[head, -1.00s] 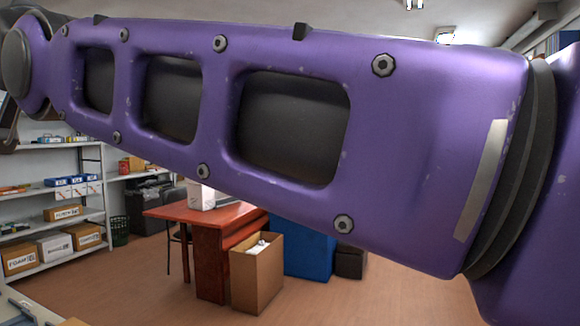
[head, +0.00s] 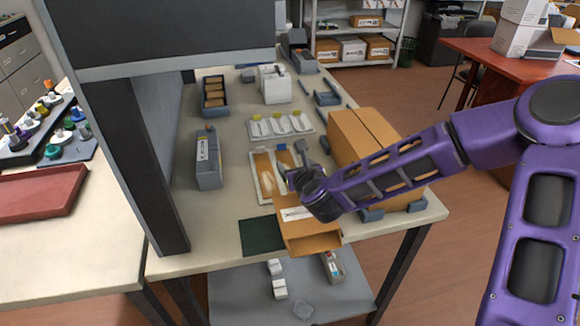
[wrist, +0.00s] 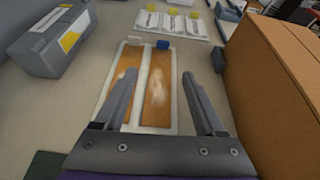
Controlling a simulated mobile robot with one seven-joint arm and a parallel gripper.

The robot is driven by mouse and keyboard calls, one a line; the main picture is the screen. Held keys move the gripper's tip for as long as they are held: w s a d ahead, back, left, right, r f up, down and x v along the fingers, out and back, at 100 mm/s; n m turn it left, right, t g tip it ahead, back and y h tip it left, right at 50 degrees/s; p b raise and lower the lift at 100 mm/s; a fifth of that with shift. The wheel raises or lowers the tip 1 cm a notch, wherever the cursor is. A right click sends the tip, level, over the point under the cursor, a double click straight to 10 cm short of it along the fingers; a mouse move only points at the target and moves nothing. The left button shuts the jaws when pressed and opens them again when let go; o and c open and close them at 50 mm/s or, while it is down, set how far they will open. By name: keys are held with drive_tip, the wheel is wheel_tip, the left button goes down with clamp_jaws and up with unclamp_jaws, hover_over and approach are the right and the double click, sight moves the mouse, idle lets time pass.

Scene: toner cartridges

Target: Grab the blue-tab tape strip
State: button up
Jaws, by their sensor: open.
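In the wrist view two orange-brown strips with pale smudges lie side by side on a white backing. The right strip (wrist: 158,92) has a blue tab (wrist: 162,43) at its far end; the left strip (wrist: 121,85) has a white tab (wrist: 134,41). My gripper (wrist: 160,76) is open and empty above them, its fingers pointing toward the tabs. The blue-tab strip shows between the fingers, and the left finger covers part of the left strip. In the head view my gripper (head: 290,165) is over the table, partly hiding the strips.
A cardboard box (wrist: 278,85) stands close to the right of my gripper. A white tray (head: 279,125) with several yellow-tabbed pieces lies beyond. A dark green mat (head: 262,236) lies near the table's front edge.

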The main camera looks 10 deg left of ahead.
drive_tip(key=shift+w+f+m, duration=0.1)
drive_tip(key=shift+w+m, duration=0.15)
drive_tip(key=shift+m, duration=0.05)
approach(282, 146)
drive_tip(key=shift+w+a+f+b, duration=0.4)
drive_tip(key=shift+w+a+f, duration=0.35)
drive_tip(key=shift+w, duration=0.2)
drive_tip(key=shift+x, duration=3.1)
drive_tip(key=shift+w+d+r, duration=0.1)
drive_tip(key=shift+d, duration=0.1)
clamp_jaws()
